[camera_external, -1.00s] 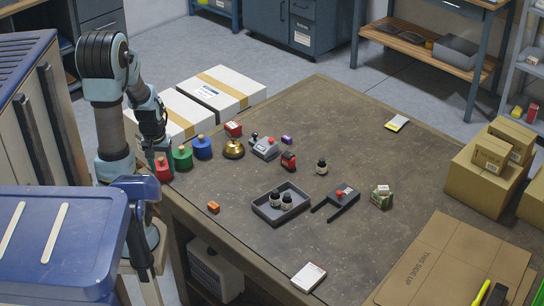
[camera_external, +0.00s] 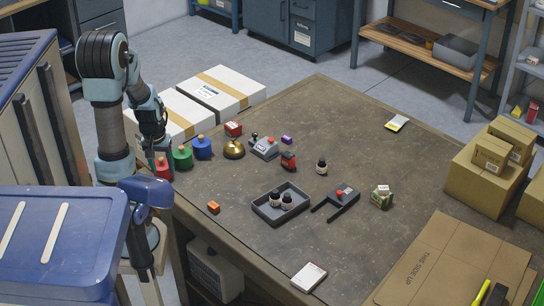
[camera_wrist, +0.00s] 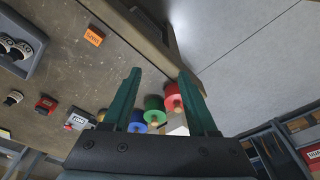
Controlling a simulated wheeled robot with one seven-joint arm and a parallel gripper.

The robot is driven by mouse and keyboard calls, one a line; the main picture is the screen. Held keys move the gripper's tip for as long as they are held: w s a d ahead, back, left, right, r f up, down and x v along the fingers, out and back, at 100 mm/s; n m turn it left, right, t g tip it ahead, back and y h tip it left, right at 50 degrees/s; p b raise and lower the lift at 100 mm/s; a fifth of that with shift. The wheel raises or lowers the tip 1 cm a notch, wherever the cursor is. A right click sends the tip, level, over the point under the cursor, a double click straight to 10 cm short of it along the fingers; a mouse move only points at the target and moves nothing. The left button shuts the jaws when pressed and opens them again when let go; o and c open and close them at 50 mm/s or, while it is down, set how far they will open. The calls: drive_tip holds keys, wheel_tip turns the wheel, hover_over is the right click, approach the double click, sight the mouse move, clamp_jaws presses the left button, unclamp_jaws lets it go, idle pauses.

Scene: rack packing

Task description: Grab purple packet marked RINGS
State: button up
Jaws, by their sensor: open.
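A small purple packet (camera_external: 286,140) lies on the brown table in the external view, just behind the red and grey devices. Its marking is too small to read there, and I cannot make it out surely in the wrist view. My gripper (camera_wrist: 160,75) is open and empty, its two green fingers spread apart.
A dark tray (camera_external: 268,213) holds two small bottles.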

drive_tip(key=o, duration=0.3)
drive_tip(key=m+t+h+b, duration=0.1)
drive_tip(key=m+t+h, duration=0.15)
drive_tip(key=m, duration=0.45)
approach(287, 137)
drive_tip(key=shift+w+d+f+g+p, duration=0.3)
drive_tip(key=shift+w+f+g+p, duration=0.15)
drive_tip(key=shift+w+f+p, duration=0.35)
drive_tip(key=shift+h, duration=0.25)
drive_tip(key=shift+s+a+p+x, duration=0.15)
drive_tip(key=shift+p+x, duration=0.4)
drive_tip(key=shift+x, duration=1.05)
drive_tip(key=shift+s+a+p+x, duration=0.15)
drive_tip(key=shift+p+x, duration=0.35)
drive_tip(key=shift+x, duration=1.1)
